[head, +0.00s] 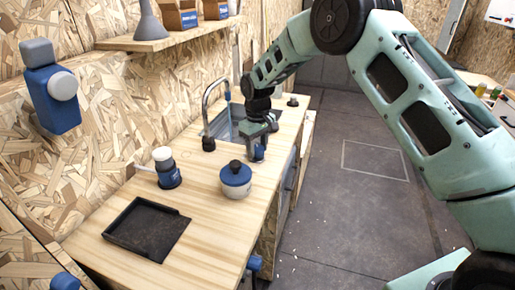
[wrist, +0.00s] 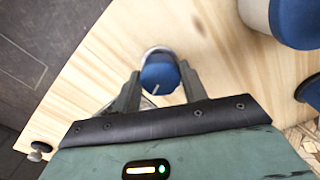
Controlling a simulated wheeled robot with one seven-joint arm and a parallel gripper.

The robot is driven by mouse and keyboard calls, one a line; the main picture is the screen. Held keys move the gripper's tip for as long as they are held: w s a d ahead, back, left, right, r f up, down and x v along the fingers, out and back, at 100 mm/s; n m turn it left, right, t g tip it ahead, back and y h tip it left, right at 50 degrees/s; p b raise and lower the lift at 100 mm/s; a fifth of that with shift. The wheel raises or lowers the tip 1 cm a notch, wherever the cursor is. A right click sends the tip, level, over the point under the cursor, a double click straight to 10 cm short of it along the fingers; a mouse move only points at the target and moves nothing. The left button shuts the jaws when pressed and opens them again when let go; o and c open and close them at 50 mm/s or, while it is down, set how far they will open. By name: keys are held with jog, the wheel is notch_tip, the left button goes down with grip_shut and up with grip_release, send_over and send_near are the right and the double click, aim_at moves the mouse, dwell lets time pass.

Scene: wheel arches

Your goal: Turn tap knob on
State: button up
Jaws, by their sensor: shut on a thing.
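The blue tap knob (wrist: 160,76) stands on the wooden counter between my two fingers in the wrist view. A thin white line marks its top, and a pale ring shows at its far edge. My gripper (wrist: 158,88) is shut on it, with one finger on each side. In the head view my gripper (head: 258,148) points down at the counter in front of the sink, and the blue knob (head: 259,153) shows small at the fingertips. I cannot make out any water flow.
A blue and white jar (head: 236,180) with a dark lid stands close by on the counter. A blue bottle with a white top (head: 166,168) and a black tray (head: 147,228) are farther left. A dark knob (head: 293,102) sits beyond the sink.

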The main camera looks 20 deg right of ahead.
aim_at(258, 147)
jog(key=m, duration=0.4)
jog(key=shift+m, duration=0.4)
dwell(0.4)
jog(key=o, duration=1)
jog(key=shift+c, duration=0.2)
jog(key=shift+r, duration=0.1)
notch_tip(258, 147, up, 17)
jog(key=b, duration=0.2)
jog(key=shift+r+b, duration=0.15)
jog(key=shift+b, duration=0.15)
